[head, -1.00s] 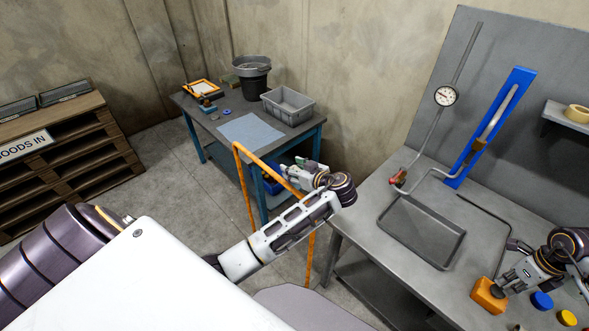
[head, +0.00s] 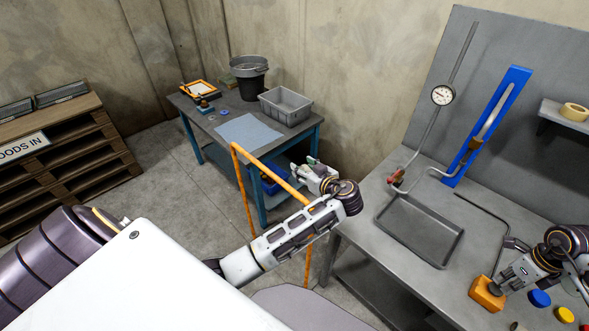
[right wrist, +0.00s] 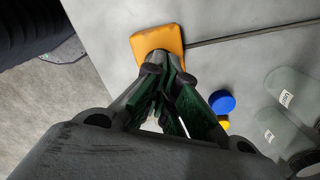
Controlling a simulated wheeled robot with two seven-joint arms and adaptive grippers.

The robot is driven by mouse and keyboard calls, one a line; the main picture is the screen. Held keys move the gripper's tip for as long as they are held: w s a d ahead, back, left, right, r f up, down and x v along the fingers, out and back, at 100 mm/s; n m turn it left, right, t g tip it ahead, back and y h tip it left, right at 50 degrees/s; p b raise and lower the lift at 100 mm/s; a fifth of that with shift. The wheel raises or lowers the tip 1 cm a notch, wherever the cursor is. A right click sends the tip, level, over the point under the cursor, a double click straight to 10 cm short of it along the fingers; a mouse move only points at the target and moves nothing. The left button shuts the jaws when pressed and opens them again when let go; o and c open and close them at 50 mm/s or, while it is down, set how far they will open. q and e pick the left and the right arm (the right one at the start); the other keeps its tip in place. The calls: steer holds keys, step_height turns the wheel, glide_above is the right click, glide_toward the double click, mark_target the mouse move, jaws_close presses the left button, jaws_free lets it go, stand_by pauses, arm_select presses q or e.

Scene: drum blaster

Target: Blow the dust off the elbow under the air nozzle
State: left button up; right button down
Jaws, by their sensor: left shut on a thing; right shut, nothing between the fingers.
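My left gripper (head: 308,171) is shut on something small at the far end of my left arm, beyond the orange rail. The held thing is mostly hidden by the fingers, so I cannot make out whether it is the elbow. Grey air piping with a red fitting (head: 396,178) rises beside a shallow grey tray (head: 448,247) on the right bench; my left gripper is well left of it. My right gripper (head: 499,284) is shut and empty at an orange box (head: 485,294). In the right wrist view its fingertips (right wrist: 163,70) are over the orange box (right wrist: 158,40), contact unclear.
A round gauge (head: 443,95) and a blue upright bracket (head: 490,125) stand behind the tray. Blue (head: 539,298) and yellow (head: 564,314) caps lie near my right gripper. The blue-legged table holds a bucket (head: 250,82), grey bin (head: 286,108) and blue mat (head: 248,130).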

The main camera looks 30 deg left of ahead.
arm_select(q)
steer(key=w+d+r+m+t+h, duration=0.1)
steer(key=d+r+m+t+h, duration=0.2)
steer(key=d, duration=0.7)
steer(key=w+d+m+t+h, duration=0.2)
steer(key=d+m+t, duration=0.25)
steer(key=d, duration=0.45)
steer(key=s+d+r+m+t+h, duration=0.2)
steer(key=s+d+h, duration=0.1)
steer(key=d, duration=0.6)
steer(key=s+d+r+m+t+h, duration=0.2)
steer(key=d+h, duration=0.4)
steer(key=d, duration=0.4)
steer(key=shift+s+d+m+t, duration=0.15)
steer(key=shift+s+m+t, duration=0.3)
steer(key=shift+s+t, duration=0.1)
steer(key=shift+w, duration=0.3)
steer(key=w+d, duration=0.3)
steer(key=w, duration=0.9)
steer(key=shift+w, duration=0.1)
arm_select(e)
steer(key=shift+f, duration=1.45)
stand_by(0.6)
